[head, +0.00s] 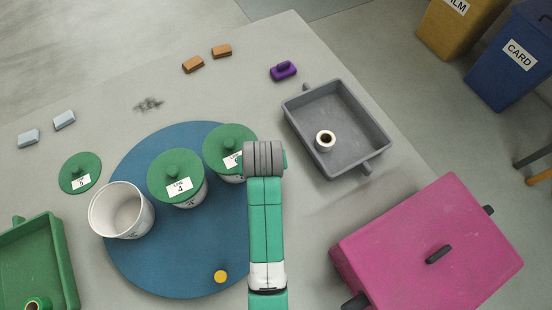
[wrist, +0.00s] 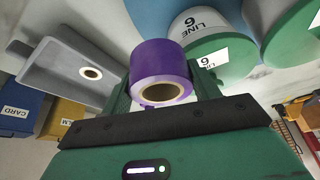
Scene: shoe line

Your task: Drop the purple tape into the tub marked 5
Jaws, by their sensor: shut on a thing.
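The purple tape (wrist: 163,62) is a roll with a tan core. In the wrist view my gripper (wrist: 163,84) is shut on it, with a finger at each side. In the head view my arm hides the gripper and tape. An open white tub (head: 121,212) stands on the blue round board; no number shows on its visible side. A green lid marked 5 (head: 80,174) lies on the table beside the board. Tubs with lids marked 4 (head: 176,174) and 6 (head: 224,141) stand closed; the 6 tub also shows close by in the wrist view (wrist: 197,24).
A grey tray (head: 309,103) holds a white roll. A green tray (head: 60,262) with a green roll is at lower left. A pink box (head: 425,250) stands at right. A purple handled object (head: 283,70) and several small blocks lie toward the back.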

